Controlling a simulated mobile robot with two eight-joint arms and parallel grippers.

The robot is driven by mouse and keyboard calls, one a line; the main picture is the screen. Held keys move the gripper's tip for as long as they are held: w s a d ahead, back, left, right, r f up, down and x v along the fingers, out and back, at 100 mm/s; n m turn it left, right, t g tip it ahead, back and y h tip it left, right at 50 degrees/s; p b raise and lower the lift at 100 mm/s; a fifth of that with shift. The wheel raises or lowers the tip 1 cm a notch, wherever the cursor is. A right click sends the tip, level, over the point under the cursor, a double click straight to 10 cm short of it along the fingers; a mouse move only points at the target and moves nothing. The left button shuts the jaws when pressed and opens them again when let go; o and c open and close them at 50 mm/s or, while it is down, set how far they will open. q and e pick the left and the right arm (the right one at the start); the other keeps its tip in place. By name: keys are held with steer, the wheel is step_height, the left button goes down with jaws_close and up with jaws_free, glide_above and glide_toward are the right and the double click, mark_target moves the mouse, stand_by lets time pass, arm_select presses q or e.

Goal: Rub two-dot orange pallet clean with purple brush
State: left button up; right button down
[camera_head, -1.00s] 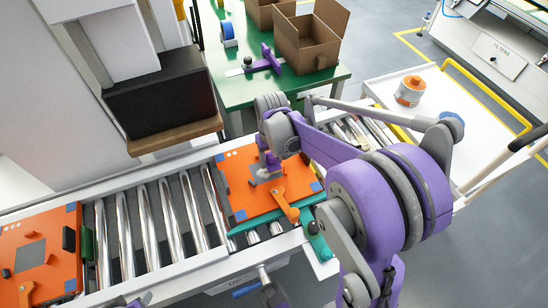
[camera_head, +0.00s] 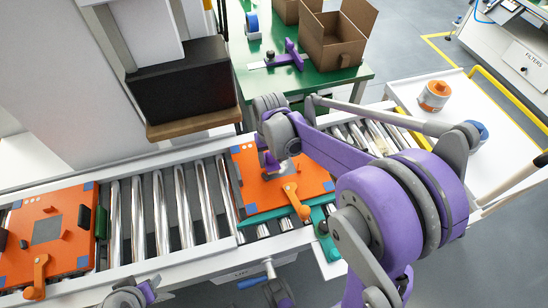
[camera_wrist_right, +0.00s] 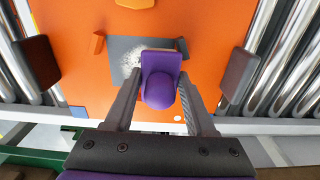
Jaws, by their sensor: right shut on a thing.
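The two-dot orange pallet (camera_head: 252,195) lies on the roller conveyor, and its two white dots show at its far left corner. My right gripper (camera_head: 271,166) is over its middle, pointing down. In the right wrist view the gripper (camera_wrist_right: 158,95) is shut on the purple brush (camera_wrist_right: 160,85). The brush head is over the right part of the pallet's grey patch (camera_wrist_right: 120,45); I cannot tell whether it touches. White specks lie on the patch left of the brush. My left gripper cannot be made out clearly; grey and purple arm parts show at the bottom edge.
Another orange pallet (camera_head: 75,245) with several dots sits at the left on the conveyor. Bare rollers (camera_head: 172,205) lie between the pallets. A green table (camera_head: 300,85) with a cardboard box (camera_head: 335,45) stands behind. A white cart (camera_head: 480,110) holds an orange-and-white container (camera_head: 435,96).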

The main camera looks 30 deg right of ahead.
steer(key=shift+a, duration=0.35)
steer(key=shift+a+r+p, duration=0.1)
steer(key=shift+r+p, duration=0.2)
steer(key=shift+r, duration=0.05)
steer(key=shift+r+p, duration=1.8)
steer(key=shift+r, duration=0.85)
steer(key=shift+r, duration=0.3)
steer(key=shift+w+r+p, duration=0.1)
steer(key=shift+r+p, duration=0.9)
steer(key=shift+r, duration=0.25)
steer(key=shift+f, duration=0.15)
